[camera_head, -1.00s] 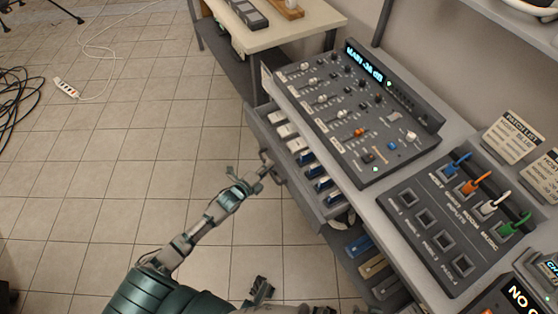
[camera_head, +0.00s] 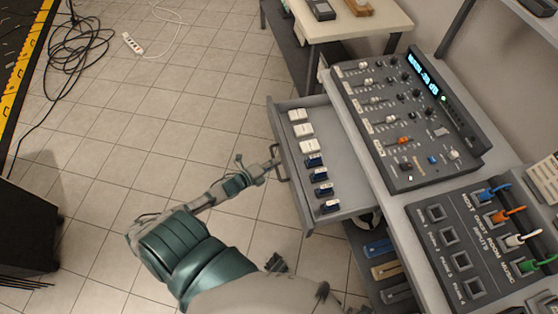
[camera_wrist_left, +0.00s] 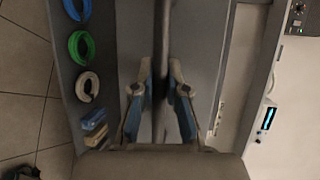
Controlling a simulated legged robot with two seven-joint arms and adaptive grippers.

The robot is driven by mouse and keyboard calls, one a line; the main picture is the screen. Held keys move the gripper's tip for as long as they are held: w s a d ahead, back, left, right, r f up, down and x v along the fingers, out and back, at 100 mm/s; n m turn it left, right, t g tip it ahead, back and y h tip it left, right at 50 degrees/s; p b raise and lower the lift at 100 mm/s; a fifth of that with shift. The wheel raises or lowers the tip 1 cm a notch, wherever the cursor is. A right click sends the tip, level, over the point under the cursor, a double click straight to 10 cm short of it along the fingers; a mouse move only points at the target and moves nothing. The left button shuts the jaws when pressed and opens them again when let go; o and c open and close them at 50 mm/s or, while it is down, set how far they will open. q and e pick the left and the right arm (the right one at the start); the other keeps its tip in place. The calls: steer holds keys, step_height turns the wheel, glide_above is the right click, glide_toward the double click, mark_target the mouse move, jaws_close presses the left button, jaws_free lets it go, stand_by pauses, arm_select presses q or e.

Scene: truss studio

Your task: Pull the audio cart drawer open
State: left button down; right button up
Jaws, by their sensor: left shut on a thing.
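The audio cart drawer (camera_head: 345,207) stands pulled well out from under the mixer, to the left in the head view. It holds a row of white and blue-topped blocks along its front side. My left gripper (camera_head: 274,165) is at the drawer's front, shut on the drawer handle (camera_head: 280,163). In the left wrist view the fingers (camera_wrist_left: 162,92) close on either side of the handle bar (camera_wrist_left: 161,60). My right gripper cannot be made out in the head view.
The mixer (camera_head: 405,115) and a patch panel (camera_head: 465,240) with coloured cables stand on the cart top. A lower shelf holds coloured cases (camera_head: 385,269). A side table (camera_head: 355,25) stands behind. A power strip (camera_head: 132,43) and cables lie on the tiled floor.

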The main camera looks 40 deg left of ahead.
arm_select(q)
steer(key=shift+s+d+f, duration=0.15)
steer(key=shift+s+f, duration=0.15)
steer(key=shift+f, duration=0.1)
steer(key=c, duration=1.2)
jaws_free()
steer(key=shift+w+r, duration=0.1)
steer(key=shift+r, duration=0.05)
steer(key=shift+r, duration=0.1)
steer(key=v, duration=1.2)
